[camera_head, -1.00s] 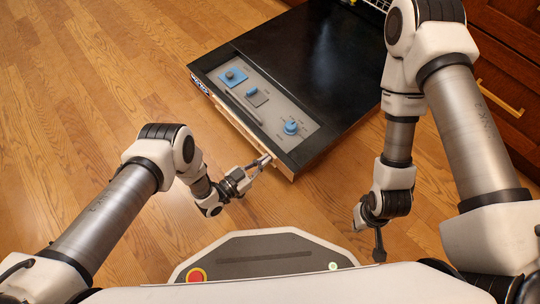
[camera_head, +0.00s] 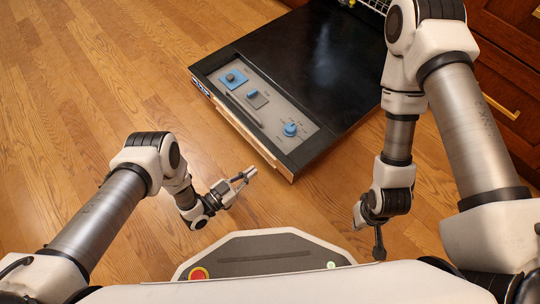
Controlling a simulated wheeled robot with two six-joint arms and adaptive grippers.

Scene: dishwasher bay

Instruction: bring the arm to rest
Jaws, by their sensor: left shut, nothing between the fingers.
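My left gripper (camera_head: 250,173) is shut and empty. It hangs over the wood floor, just left of and apart from the near edge of the open dishwasher door (camera_head: 311,63). My left arm comes in from the left, bent at the elbow. My right arm reaches down on the right side of the view. Its lower end (camera_head: 379,252) points down near the front of my base, and I cannot make out whether its fingers are open or shut.
The black door lies folded down, with a grey control panel (camera_head: 240,104) bearing blue knobs along its near-left side. A rack (camera_head: 374,5) shows at the top edge. Wooden cabinets (camera_head: 510,80) stand at the right. The floor (camera_head: 90,100) at left is clear.

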